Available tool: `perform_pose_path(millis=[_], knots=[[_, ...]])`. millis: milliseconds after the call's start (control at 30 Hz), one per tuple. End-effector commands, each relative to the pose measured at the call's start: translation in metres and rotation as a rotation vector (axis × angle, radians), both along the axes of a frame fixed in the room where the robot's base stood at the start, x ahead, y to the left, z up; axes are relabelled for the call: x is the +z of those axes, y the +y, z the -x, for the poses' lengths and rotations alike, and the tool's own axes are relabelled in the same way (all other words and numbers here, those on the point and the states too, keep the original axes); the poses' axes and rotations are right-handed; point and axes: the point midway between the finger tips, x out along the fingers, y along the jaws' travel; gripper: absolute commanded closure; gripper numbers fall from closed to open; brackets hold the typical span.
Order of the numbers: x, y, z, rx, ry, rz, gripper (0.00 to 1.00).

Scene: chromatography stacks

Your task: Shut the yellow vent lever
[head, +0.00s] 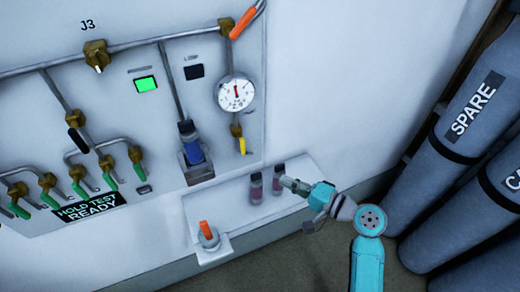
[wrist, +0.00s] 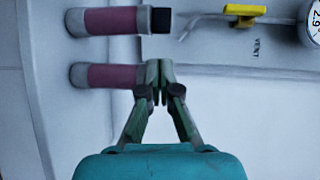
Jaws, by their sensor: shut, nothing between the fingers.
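The yellow vent lever (head: 242,146) hangs below a brass valve (head: 236,130) under the round gauge on the wall panel. It also shows at the top of the wrist view (wrist: 244,10), beside the printed word VENT, lying roughly along a thin pipe. My gripper (head: 284,181) is below and to the right of the lever in the head view, apart from it. In the wrist view my gripper (wrist: 153,76) has its fingertips together with nothing between them. They overlap the end of the nearer pink vial; I cannot tell whether they touch it.
Two pink vials (head: 256,189) (head: 278,180) stand on a white ledge (head: 228,205). Grey cylinders (head: 470,115) stand at right. Wall between ledge and cylinders is clear.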

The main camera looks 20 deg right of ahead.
Motion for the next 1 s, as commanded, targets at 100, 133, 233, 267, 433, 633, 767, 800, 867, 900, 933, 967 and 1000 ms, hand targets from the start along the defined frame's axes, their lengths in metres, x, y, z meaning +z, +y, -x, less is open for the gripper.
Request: perform_pose_path(millis=[100,133,233,267,433,633,767,800,867,900,933,967,1000], knots=[[0.032,-0.016,-0.010,0.071,-0.034,-0.037,1.00],[0.039,-0.019,-0.011,0.089,-0.041,-0.045,1.00],[0.060,-0.028,-0.012,0.148,-0.060,-0.064,1.00],[0.066,-0.030,-0.012,0.164,-0.065,-0.068,1.00],[0.088,-0.040,-0.010,0.228,-0.083,-0.079,1.00],[0.095,-0.043,-0.009,0.251,-0.089,-0.082,1.00],[0.095,-0.043,-0.009,0.252,-0.088,-0.083,1.00],[0.095,-0.043,-0.009,0.251,-0.088,-0.083,1.00],[0.095,-0.043,-0.009,0.251,-0.088,-0.083,1.00],[0.095,-0.043,-0.009,0.251,-0.088,-0.083,1.00],[0.095,-0.042,-0.009,0.251,-0.088,-0.083,1.00],[0.095,-0.042,-0.010,0.251,-0.088,-0.083,1.00],[0.095,-0.040,-0.011,0.252,-0.088,-0.083,1.00]])
